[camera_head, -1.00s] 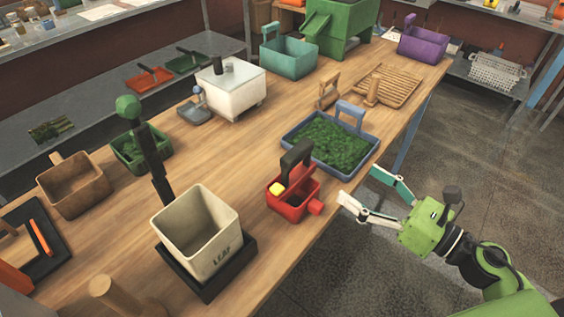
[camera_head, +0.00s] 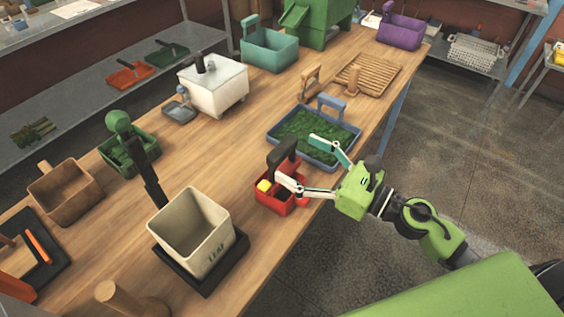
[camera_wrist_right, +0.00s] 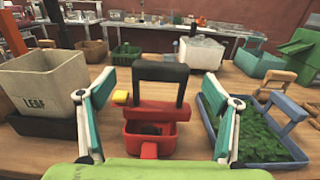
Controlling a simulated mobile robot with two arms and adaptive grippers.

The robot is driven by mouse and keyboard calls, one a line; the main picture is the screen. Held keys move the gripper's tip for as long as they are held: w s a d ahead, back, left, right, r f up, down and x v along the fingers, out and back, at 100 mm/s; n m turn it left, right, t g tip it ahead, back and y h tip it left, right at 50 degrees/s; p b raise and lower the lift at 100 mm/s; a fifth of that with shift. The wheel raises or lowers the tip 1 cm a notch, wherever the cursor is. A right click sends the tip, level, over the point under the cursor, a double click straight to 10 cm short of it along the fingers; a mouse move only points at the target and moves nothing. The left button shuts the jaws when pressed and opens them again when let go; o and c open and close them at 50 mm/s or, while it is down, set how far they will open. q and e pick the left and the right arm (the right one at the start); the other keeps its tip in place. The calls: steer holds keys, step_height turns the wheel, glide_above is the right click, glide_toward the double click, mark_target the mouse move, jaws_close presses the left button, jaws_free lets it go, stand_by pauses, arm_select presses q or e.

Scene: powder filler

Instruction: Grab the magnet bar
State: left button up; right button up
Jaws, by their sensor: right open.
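No object is labelled as the magnet bar. A red box (camera_head: 285,205) with a black upright handle (camera_head: 281,157) and a yellow block (camera_head: 264,186) stands at the table's right edge. In the right wrist view the red box (camera_wrist_right: 150,136) and black handle (camera_wrist_right: 160,72) appear between my fingers. My right gripper (camera_head: 294,160) is open and empty. In the head view one finger reaches over the red box and the other over the near side of the blue tray. I cannot tell whether a finger touches the handle. My left gripper is out of view.
The blue tray (camera_head: 353,155) of green leaves sits close beyond the red box. A cream bin (camera_head: 190,235) marked LEAF stands on a black base (camera_head: 230,258) to the left. A white box (camera_head: 213,90) stands farther back. The table middle is clear.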

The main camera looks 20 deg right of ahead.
mark_target(288, 150)
steer(key=shift+w+a+r+p, duration=0.2)
steer(key=shift+w+p, duration=0.1)
steer(key=shift+p, duration=0.05)
steer(key=p+x, duration=0.2)
steer(key=x, duration=0.1)
steer(key=shift+w+a+r, duration=0.1)
steer(key=shift+w, duration=0.05)
steer(key=shift+w+a+f+p, duration=0.25)
steer(key=shift+w+a+p, duration=0.05)
steer(key=shift+w+a, duration=0.15)
steer(key=shift+d, duration=0.1)
steer(key=c, duration=1.9)
steer(key=shift+d+r, duration=0.1)
steer(key=shift+r, duration=0.05)
